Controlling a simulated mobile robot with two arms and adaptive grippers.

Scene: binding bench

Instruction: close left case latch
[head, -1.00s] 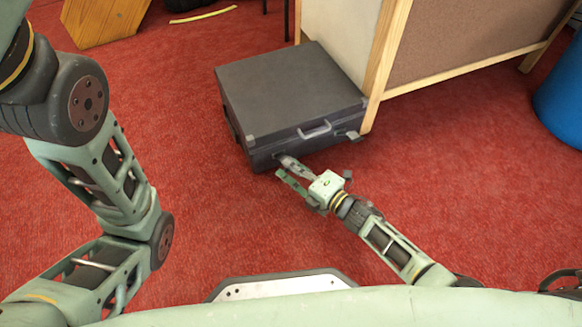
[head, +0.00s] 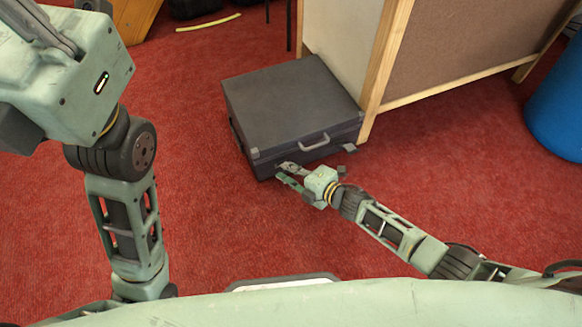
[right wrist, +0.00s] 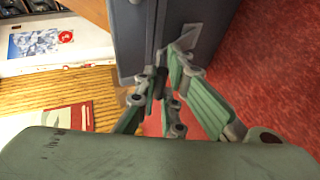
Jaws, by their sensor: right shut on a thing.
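The dark grey case (head: 290,105) lies flat on the red carpet, with its lid down and its handle (head: 313,142) on the front face. It also shows in the right wrist view (right wrist: 205,12). My right gripper (head: 282,172) is at the left part of the front face, where the left latch is. In the right wrist view, its fingers (right wrist: 170,72) are closed in around the light grey latch (right wrist: 187,38), and they partly hide it. The right latch (head: 349,148) sticks out from the front face. My left gripper (head: 45,30) is only partly in view at the top left, away from the case.
A wood-framed panel (head: 470,45) stands directly behind and right of the case. A blue bin (head: 555,110) is at the right edge. A yellow strip (head: 208,22) lies on the carpet at the back. The carpet in front of and left of the case is clear.

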